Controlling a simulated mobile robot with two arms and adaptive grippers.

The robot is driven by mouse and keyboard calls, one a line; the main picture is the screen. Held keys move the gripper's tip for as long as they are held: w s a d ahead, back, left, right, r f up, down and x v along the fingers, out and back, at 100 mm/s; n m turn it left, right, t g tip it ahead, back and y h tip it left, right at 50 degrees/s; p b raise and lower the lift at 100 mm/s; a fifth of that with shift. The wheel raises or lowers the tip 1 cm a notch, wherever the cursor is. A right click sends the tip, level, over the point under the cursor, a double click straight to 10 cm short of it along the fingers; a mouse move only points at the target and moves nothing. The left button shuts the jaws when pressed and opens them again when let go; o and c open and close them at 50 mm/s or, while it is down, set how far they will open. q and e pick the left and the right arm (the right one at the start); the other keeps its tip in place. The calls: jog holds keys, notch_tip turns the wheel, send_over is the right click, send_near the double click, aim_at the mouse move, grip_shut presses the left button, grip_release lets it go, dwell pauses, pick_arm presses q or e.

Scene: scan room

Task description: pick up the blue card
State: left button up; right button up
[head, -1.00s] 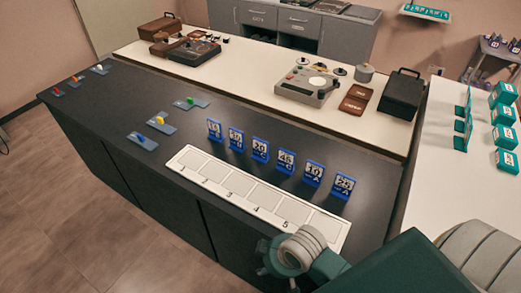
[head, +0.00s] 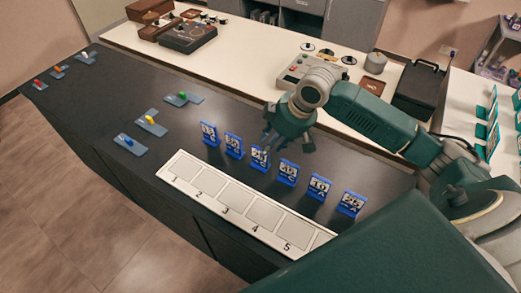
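Several blue cards stand upright in a row on the dark counter (head: 110,100), each with a white printed face. They include a leftmost card (head: 210,134), a second (head: 233,145), a third (head: 260,157), a fourth (head: 287,172), a fifth (head: 319,187) and a rightmost card (head: 351,203). The print is too small to read surely. My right gripper (head: 287,143) is over the row, near the third and fourth cards. Its fingers look spread and empty; I cannot tell whether they touch a card. My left gripper is out of view.
A white numbered strip (head: 235,196) lies in front of the cards. Slate plates with coloured pegs, one yellow (head: 150,120), one blue (head: 129,140), lie to the left. A white bench (head: 240,66) with devices stands behind. The counter's left part has free room.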

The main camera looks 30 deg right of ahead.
jog(key=x, duration=0.2)
jog(key=p+x, duration=0.1)
jog(key=x, duration=0.1)
jog(key=shift+w+d+r, duration=0.1)
jog(key=shift+w+r, duration=0.05)
jog(key=shift+w, duration=0.15)
jog(key=shift+w+f, duration=0.2)
jog(key=shift+f, duration=0.15)
jog(key=p+x, duration=0.1)
jog(key=x, duration=0.2)
jog(key=shift+f, duration=0.15)
jog(key=shift+w+f, duration=0.3)
jog(key=shift+f, duration=0.2)
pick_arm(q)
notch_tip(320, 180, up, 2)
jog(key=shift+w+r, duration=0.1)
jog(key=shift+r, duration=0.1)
pick_arm(e)
grip_shut()
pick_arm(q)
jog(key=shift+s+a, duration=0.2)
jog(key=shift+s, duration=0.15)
